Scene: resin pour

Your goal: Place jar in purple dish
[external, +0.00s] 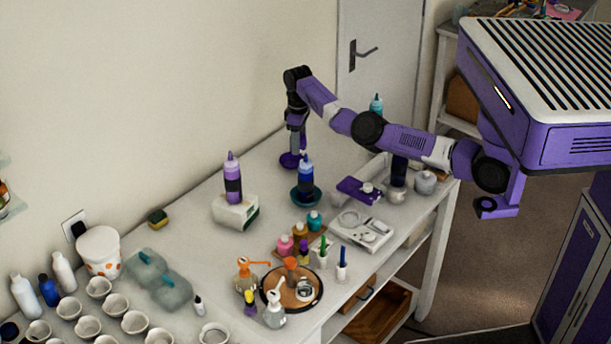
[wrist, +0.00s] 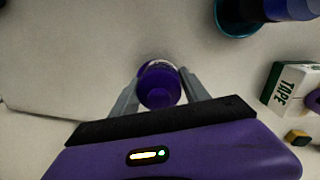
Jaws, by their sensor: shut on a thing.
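In the external view a small purple dish (external: 288,160) sits on the far part of the table, near the wall. My gripper (external: 297,147) points down right over it. In the wrist view my gripper (wrist: 160,88) is shut on a round jar (wrist: 160,68) with a pale glassy rim. Purple shows within its outline; I cannot tell whether that is the jar's own colour or the dish behind it. The jar is too small to make out in the external view, and whether it touches the dish is unclear.
A teal dish (external: 313,201) with a blue bottle (external: 306,178) stands close by. A tape box (wrist: 292,88) is at right in the wrist view. Several jars and tools crowd the nearer table. The table left of my gripper is bare.

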